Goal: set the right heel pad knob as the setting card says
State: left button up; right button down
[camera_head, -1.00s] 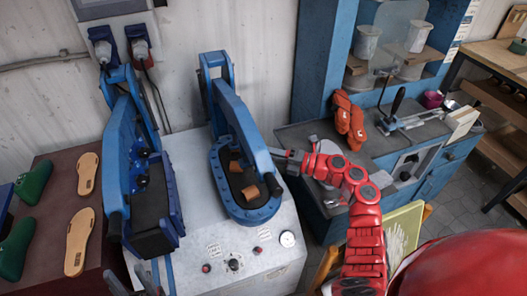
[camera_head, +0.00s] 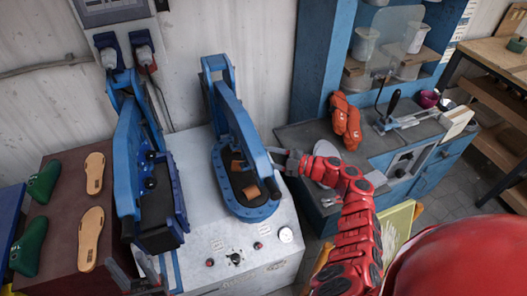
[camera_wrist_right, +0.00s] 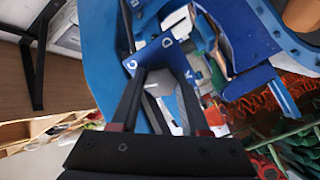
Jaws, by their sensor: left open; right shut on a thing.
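The right press (camera_head: 243,128) is a blue clamp on a white cabinet, with brown pads (camera_head: 250,192) inside it. My right gripper (camera_head: 279,158) is at the right side of this press, at the end of my red arm. In the right wrist view my right gripper (camera_wrist_right: 157,78) is shut on a small pale grey knob (camera_wrist_right: 160,88), in front of a blue plate (camera_wrist_right: 152,62) with white letters, D and C among them. The knob's pointer is not clear. My left gripper (camera_head: 136,275) is open and empty, low in front of the left press (camera_head: 127,165). I cannot identify the setting card.
Tan insoles (camera_head: 91,235) and green lasts (camera_head: 28,245) lie at the left.

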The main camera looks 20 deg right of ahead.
jog(key=shift+m+p, duration=0.8)
jog(key=shift+m, duration=1.3)
jog(key=c, duration=0.7)
grip_release()
jog(key=shift+o, duration=0.2)
jog(key=shift+w, duration=0.1)
jog(key=shift+d, duration=0.15)
jog(key=b+v, duration=0.7)
jog(key=v, duration=1)
